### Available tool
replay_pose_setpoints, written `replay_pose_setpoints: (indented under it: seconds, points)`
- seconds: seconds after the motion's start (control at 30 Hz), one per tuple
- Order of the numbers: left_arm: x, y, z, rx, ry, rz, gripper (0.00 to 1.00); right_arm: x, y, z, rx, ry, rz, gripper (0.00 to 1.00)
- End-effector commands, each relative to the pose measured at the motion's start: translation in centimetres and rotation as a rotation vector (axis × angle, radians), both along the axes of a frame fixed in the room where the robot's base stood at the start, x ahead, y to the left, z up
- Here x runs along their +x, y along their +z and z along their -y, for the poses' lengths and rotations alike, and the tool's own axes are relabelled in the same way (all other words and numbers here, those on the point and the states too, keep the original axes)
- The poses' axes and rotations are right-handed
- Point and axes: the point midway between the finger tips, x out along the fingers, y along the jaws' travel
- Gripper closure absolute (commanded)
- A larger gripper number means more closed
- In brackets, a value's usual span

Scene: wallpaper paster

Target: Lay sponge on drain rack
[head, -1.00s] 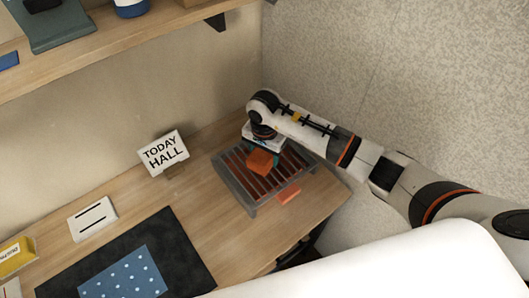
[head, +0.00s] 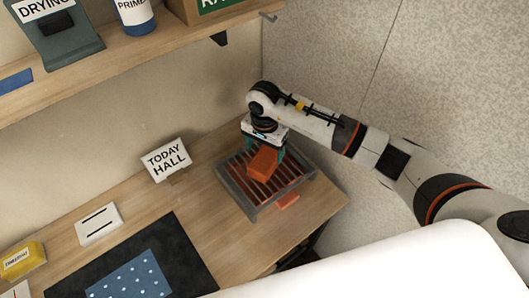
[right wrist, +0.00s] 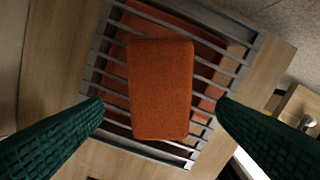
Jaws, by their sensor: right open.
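The orange sponge (head: 263,163) is over the slats of the grey drain rack (head: 231,187), below my right gripper (head: 264,151). In the right wrist view the sponge (right wrist: 160,90) shows flat and lengthwise across the bars of the rack (right wrist: 236,70). The views do not make clear whether its underside touches the bars. My right gripper's green fingers (right wrist: 160,106) stand wide apart, one on each side of the sponge, with a visible gap to each. My left gripper is not in view.
An orange tray (head: 288,201) pokes out under the rack. A "TODAY HALL" sign (head: 166,159), a white slotted plate (head: 98,224), a dark mat (head: 185,255) and a yellow block (head: 22,259) are to the left. A shelf (head: 120,70) runs above; the wall is behind.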

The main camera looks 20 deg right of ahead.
Motion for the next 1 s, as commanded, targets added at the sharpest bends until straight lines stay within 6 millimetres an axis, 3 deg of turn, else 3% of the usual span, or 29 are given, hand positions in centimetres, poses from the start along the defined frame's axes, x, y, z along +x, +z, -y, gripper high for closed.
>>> replay_pose_setpoints:
  seconds: [0.03,0.1,0.3,1.0]
  points:
    - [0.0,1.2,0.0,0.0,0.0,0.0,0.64,0.1,1.8,0.0,-0.002,0.003,0.003,0.19]
    - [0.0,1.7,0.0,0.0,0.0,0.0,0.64,0.0,3.0,0.0,-0.001,0.001,0.001,0.19]
    - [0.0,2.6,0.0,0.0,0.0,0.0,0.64,0.0,5.2,0.0,-0.001,0.001,0.001,0.19]
    - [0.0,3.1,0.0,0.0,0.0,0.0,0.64,0.0,6.0,0.0,0.001,0.001,-0.001,0.19]
